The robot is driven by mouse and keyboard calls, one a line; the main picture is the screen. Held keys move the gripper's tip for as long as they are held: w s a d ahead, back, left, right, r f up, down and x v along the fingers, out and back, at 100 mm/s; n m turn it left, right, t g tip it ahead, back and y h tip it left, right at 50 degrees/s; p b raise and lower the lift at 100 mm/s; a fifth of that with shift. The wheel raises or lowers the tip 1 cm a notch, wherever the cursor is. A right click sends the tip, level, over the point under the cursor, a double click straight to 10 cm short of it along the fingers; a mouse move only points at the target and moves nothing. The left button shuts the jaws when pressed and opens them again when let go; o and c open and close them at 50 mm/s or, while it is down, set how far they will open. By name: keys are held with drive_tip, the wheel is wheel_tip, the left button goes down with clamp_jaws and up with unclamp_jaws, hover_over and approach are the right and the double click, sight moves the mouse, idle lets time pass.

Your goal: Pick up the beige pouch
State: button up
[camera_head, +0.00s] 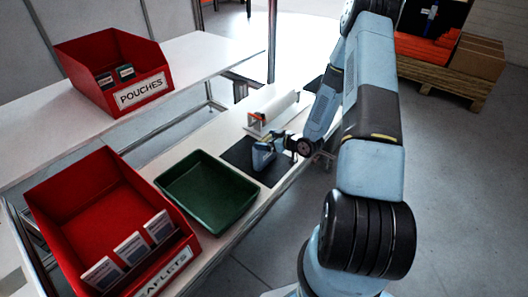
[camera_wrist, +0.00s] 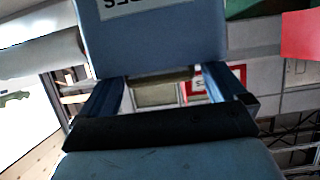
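No beige pouch can be made out clearly. The red bin labelled POUCHES (camera_head: 72,72) stands on the upper left shelf. Two small dark items with pale labels, one at the left (camera_head: 104,79) and one at the right (camera_head: 125,72), show inside it. My gripper (camera_head: 264,156) is low over the dark mat on the workbench, well away from that bin. In the wrist view, blue and black parts of my own arm fill much of the picture. Its fingertips are not clear, and I see no held object.
A green tray (camera_head: 184,184) lies left of the dark mat (camera_head: 240,156). A red leaflets bin (camera_head: 80,190) with several pale leaflets stands at the front left. A white object with a red part (camera_head: 280,108) sits behind the mat. A pallet (camera_head: 440,83) with boxes stands at the back right.

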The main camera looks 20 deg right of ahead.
drive_tip(key=c, duration=1.2)
